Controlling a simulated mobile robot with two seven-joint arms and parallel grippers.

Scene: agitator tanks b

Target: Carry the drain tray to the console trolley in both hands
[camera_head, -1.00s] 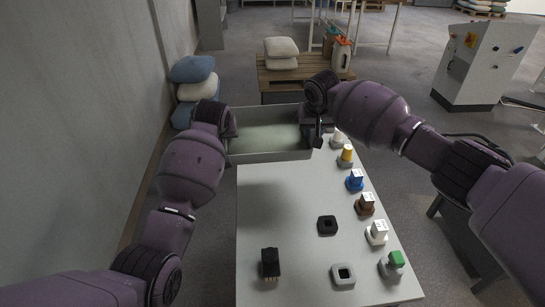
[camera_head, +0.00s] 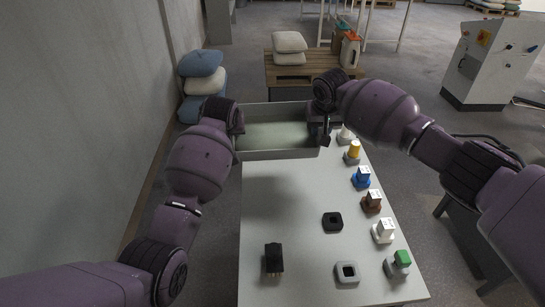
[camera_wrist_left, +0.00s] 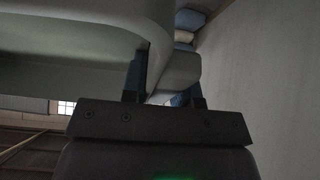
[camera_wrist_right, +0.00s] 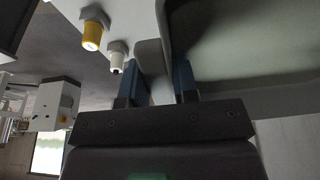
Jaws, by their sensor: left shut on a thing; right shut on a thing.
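The drain tray (camera_head: 277,154) is a grey, shallow, open box with a pale green-grey inside. It looks level at the far end of the white panel top (camera_head: 290,195), which carries buttons and sockets. I cannot tell whether it touches that top. My left gripper (camera_head: 237,128) is shut on the tray's left end; the left wrist view shows its fingers (camera_wrist_left: 162,88) around the tray wall. My right gripper (camera_head: 322,130) is shut on the right end; the right wrist view shows its fingers (camera_wrist_right: 158,85) astride the wall.
Several coloured buttons line the panel's right side, including a blue one (camera_head: 362,178) close by. A black block (camera_head: 273,258) lies nearer. Beyond the tray stands a wooden pallet (camera_head: 290,75) with sacks. Stacked cushions (camera_head: 201,75) and a wall are left. A grey control cabinet (camera_head: 492,60) stands right.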

